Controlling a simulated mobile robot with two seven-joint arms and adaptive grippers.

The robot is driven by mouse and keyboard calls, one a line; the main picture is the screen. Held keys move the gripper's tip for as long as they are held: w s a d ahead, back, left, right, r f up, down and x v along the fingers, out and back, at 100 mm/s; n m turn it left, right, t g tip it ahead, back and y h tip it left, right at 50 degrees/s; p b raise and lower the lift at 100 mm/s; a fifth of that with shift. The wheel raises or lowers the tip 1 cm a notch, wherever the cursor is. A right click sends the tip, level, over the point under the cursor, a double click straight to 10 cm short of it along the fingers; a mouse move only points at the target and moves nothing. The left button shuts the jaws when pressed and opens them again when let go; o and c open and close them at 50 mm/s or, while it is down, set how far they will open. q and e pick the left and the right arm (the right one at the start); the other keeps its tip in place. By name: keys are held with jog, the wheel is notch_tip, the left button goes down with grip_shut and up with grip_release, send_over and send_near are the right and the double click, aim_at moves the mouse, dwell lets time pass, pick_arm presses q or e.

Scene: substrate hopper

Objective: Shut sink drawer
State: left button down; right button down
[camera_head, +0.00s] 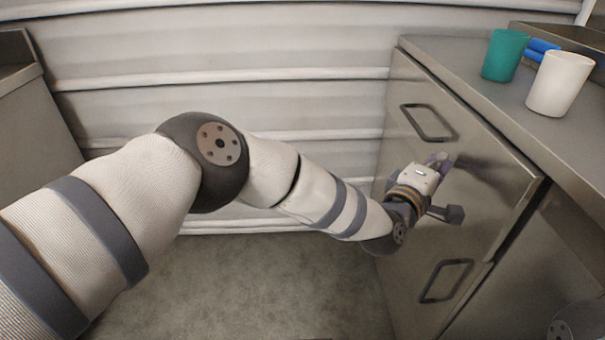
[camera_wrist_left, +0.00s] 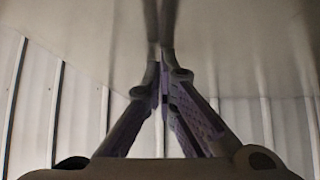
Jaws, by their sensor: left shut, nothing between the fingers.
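The upper drawer front (camera_head: 485,185) is a smooth grey metal panel below the counter, with a dark bar handle (camera_head: 428,122). My left gripper (camera_head: 443,160) is shut and empty, its fingertips at the panel, below and right of that handle. In the left wrist view, the closed fingertips (camera_wrist_left: 164,72) meet in front of the metal surface (camera_wrist_left: 235,45), which mirrors them. Contact looks likely, but I cannot be sure. A dark line runs along the panel's right edge; I cannot tell how far the drawer stands out. My right gripper is out of view.
A lower front with its own handle (camera_head: 447,280) is below. On the counter (camera_head: 505,100) stand a green cup (camera_head: 504,55) and a white cup (camera_head: 559,84), with blue items (camera_head: 541,48) behind. A corrugated wall (camera_head: 300,45) closes the back. The floor (camera_head: 250,285) is clear.

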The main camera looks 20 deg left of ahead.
pick_arm(q)
jog(key=shift+w+d, duration=0.2)
jog(key=shift+d, duration=0.5)
jog(key=shift+d+r, duration=0.1)
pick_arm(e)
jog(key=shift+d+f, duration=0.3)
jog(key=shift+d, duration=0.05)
pick_arm(q)
jog(key=shift+r, duration=0.15)
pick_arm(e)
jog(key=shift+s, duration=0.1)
